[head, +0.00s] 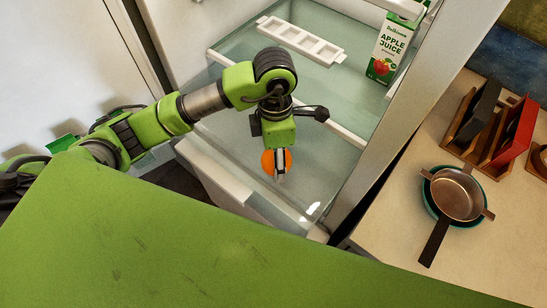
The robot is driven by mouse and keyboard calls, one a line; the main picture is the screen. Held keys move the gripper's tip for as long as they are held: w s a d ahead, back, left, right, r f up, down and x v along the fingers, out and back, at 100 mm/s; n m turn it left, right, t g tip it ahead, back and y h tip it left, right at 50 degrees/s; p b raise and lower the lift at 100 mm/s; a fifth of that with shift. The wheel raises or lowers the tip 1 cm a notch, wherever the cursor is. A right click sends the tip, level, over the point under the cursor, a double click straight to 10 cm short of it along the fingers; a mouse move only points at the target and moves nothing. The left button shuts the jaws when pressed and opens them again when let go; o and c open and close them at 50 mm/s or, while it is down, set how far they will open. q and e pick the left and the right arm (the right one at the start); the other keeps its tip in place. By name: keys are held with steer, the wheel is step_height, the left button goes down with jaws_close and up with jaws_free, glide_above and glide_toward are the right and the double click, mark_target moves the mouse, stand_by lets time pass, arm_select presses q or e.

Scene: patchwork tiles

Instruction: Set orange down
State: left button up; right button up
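The orange (268,163) is a round orange fruit at the fingers of my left gripper (279,168), over the front part of a glass fridge shelf (320,175). A finger covers part of the orange, and the gripper looks shut on it from above. I cannot tell whether the orange touches the shelf or hangs just above it. My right gripper is not in view.
A white empty egg tray (300,40) and an apple juice carton (392,48) stand further back in the fridge. To the right, a counter (400,205) holds a pan (457,195) and a wooden rack (463,128). The shelf around the orange is clear.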

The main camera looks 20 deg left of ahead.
arm_select(q)
step_height(320, 180, down, 6)
steer(key=shift+f+p, duration=0.15)
steer(key=shift+p, duration=0.2)
steer(key=shift+f, duration=0.25)
steer(key=shift+f, duration=0.1)
steer(key=shift+f, duration=0.15)
steer(key=o, duration=1.2)
